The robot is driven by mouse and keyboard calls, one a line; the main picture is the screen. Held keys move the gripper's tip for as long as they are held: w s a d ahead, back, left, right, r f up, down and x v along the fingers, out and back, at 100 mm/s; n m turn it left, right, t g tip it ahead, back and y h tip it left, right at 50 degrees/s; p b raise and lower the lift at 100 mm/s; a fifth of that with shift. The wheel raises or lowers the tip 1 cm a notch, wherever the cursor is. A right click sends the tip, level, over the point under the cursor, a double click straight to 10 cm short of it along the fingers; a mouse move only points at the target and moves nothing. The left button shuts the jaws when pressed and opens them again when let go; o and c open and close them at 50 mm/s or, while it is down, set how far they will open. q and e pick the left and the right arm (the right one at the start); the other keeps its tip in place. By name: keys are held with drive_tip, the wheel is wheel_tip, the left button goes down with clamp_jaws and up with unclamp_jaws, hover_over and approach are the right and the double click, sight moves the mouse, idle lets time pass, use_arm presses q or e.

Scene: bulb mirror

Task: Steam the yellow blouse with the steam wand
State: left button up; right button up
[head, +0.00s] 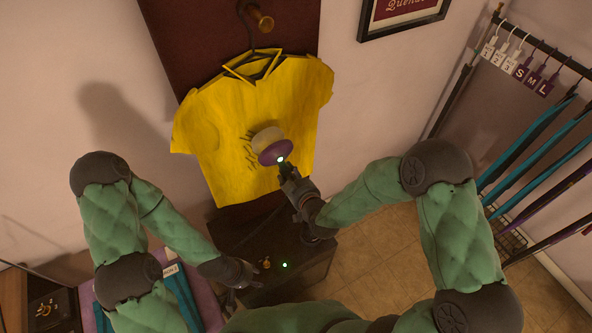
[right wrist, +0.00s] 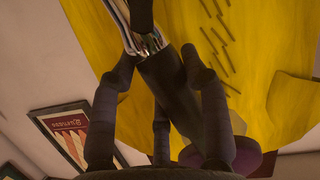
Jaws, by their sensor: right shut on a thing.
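The yellow blouse (head: 215,105) hangs on a dark hanger (head: 255,65) in front of a dark red board. A patch of short dark crease lines shows on its middle, left of the wand head; these creases also show in the right wrist view. My right gripper (head: 289,180) is shut on the steam wand (head: 273,155), whose purple and cream head is in front of the blouse's lower middle. I cannot tell whether the head touches the cloth. The right wrist view shows my fingers around its dark handle (right wrist: 168,88). My left gripper (head: 245,275) is low, apparently open and empty.
A dark box (head: 310,262) with a green light (head: 285,265) stands below the blouse. A rack with teal garments (head: 530,140) and size tags is at the right. A brass hook (head: 262,19) holds the hanger. A framed picture (head: 400,14) is on the wall.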

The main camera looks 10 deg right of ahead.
drive_tip(key=shift+a+r+p, duration=0.15)
drive_tip(key=shift+r+p, duration=0.2)
drive_tip(key=shift+r, duration=0.15)
drive_tip(key=w+a+b, duration=0.2)
drive_tip(key=w+a, duration=0.1)
drive_tip(key=w, duration=0.4)
drive_tip(key=shift+w, duration=0.35)
drive_tip(key=shift+f, duration=0.15)
